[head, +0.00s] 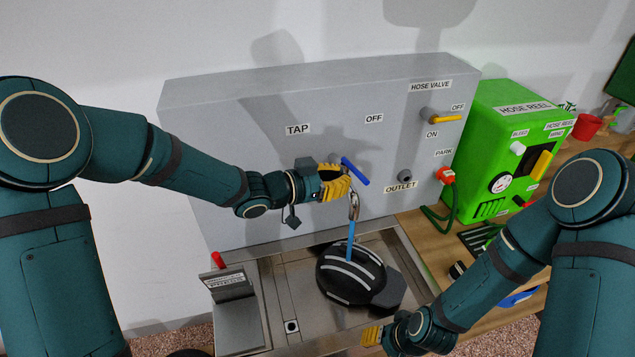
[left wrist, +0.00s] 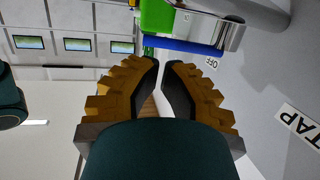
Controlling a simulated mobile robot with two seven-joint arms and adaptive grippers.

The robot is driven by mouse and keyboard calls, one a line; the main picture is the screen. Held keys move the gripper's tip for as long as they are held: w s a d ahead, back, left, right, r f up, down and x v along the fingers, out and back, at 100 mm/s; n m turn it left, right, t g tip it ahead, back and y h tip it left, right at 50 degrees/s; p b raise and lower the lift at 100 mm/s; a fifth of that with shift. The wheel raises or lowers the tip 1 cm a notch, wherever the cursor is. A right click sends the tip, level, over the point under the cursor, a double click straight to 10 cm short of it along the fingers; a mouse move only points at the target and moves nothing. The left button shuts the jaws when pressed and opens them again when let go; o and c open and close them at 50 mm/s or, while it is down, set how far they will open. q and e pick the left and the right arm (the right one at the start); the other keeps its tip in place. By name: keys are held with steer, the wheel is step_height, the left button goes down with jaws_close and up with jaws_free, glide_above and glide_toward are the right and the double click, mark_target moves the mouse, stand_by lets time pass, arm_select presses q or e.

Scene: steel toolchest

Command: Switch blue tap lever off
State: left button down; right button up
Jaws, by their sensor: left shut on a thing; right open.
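The blue tap lever (head: 355,171) sits on the grey panel above the steel spout (head: 354,208), slanting down to the right. It also shows in the left wrist view (left wrist: 185,46), just past the fingertips. A blue stream (head: 351,240) runs from the spout onto a dark striped object in the basin. The OFF label (head: 374,118) is above the lever and the TAP label (head: 297,129) is up and left. My left gripper (head: 345,180) is shut at the lever, its tips a narrow gap apart; their contact is hard to see. My right gripper (head: 372,336) is open, low by the basin.
The dark striped object (head: 350,272) lies in the steel basin (head: 278,290). On the panel's right are a yellow hose valve lever (head: 446,119) and a grey outlet (head: 404,176). A green hose reel box (head: 510,145) stands further right. A red-handled part (head: 218,260) is at left.

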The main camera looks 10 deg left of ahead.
arm_select(q)
steer(key=shift+x, duration=2)
arm_select(e)
steer(key=shift+d+f, duration=0.1)
steer(key=shift+d, duration=0.05)
